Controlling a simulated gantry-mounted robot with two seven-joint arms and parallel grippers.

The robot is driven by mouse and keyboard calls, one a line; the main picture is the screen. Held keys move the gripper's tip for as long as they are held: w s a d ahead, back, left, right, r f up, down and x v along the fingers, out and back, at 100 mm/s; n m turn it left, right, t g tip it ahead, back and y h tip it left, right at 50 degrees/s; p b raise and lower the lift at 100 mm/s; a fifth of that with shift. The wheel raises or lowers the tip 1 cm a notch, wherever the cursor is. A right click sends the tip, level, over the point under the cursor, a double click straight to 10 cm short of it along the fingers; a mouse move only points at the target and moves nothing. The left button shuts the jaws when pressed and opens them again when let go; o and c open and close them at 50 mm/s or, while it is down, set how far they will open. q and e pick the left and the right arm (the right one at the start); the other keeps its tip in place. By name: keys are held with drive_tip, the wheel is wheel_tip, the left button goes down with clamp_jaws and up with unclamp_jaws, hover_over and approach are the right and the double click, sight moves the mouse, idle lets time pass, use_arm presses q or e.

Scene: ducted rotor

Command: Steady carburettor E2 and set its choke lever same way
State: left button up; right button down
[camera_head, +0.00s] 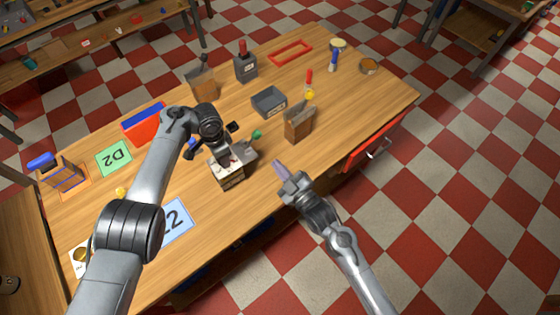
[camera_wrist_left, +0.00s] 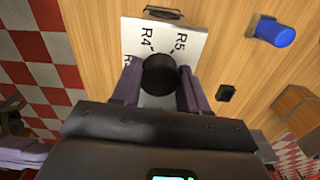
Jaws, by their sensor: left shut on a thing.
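My left gripper (camera_head: 216,150) reaches down over a block with a white top (camera_head: 226,172) near the table's middle. In the left wrist view my left gripper (camera_wrist_left: 160,90) is shut on a black round knob (camera_wrist_left: 161,74), which stands on the white plate marked R4 and R5 (camera_wrist_left: 191,45). A grey part with a green-tipped lever (camera_head: 256,134) is beside the block; I cannot tell whether this is carburettor E2. My right gripper (camera_head: 278,166) is apart from these, over the table's front edge, with its purple fingers close together. Whether they are shut is unclear.
A blue card (camera_head: 178,226) with a 2 is partly hidden by my left arm. A green D2 card (camera_head: 115,158) lies at left. A brown holder (camera_head: 299,124), a grey tray (camera_head: 268,102) and a red frame (camera_head: 290,52) stand farther back. The front right edge is mostly clear.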

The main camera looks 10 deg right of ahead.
use_arm(q)
drive_tip(key=shift+f, duration=0.15)
use_arm(e)
drive_tip(key=shift+s+d, duration=0.15)
drive_tip(key=shift+s, duration=0.2)
use_arm(q)
drive_tip(key=o, duration=1.4)
drive_tip(key=shift+s, duration=0.1)
drive_tip(key=shift+c, duration=0.2)
